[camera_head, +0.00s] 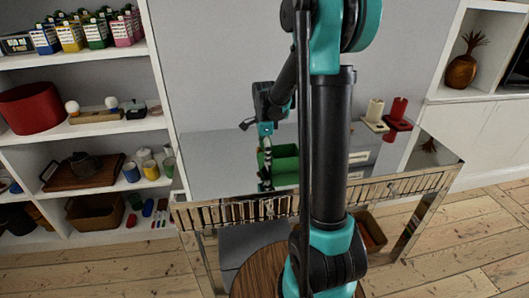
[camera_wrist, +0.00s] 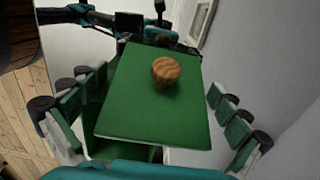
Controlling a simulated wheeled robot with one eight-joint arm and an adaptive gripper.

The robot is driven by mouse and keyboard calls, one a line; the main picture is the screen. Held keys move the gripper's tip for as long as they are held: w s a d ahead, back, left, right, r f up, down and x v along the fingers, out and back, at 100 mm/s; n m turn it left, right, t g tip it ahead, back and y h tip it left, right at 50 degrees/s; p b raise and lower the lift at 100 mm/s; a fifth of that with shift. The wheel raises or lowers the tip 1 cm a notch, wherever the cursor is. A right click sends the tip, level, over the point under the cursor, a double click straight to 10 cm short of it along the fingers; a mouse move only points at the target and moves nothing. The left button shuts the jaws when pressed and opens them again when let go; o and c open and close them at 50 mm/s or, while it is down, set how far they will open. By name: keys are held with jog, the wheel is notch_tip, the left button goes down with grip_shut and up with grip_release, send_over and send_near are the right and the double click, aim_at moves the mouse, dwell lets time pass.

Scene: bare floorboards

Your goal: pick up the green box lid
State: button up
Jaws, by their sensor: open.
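The green box lid (camera_wrist: 150,115) is a flat green panel with a round, striped wooden knob (camera_wrist: 166,72) on top, in the middle of the wrist view. Parts of the green box (camera_wrist: 125,151) show below the lid's near edge. My gripper (camera_wrist: 155,88) is open, with one finger on each side of the lid and knob, and it holds nothing. In the head view the green box (camera_head: 285,163) is on the mirrored table, beside my gripper (camera_head: 265,178). My arm hides part of that area, and the lid is hard to make out there.
The mirrored table (camera_head: 225,165) has a ribbed front edge. Red and cream items (camera_head: 398,112) stand at its right back. A shelf (camera_head: 85,130) with cartons, cups and a red tub is on the left. A pineapple ornament (camera_head: 462,68) sits in a right-hand shelf. Floorboards (camera_head: 470,225) at right are clear.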

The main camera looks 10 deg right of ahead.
jog(key=c, duration=1.1)
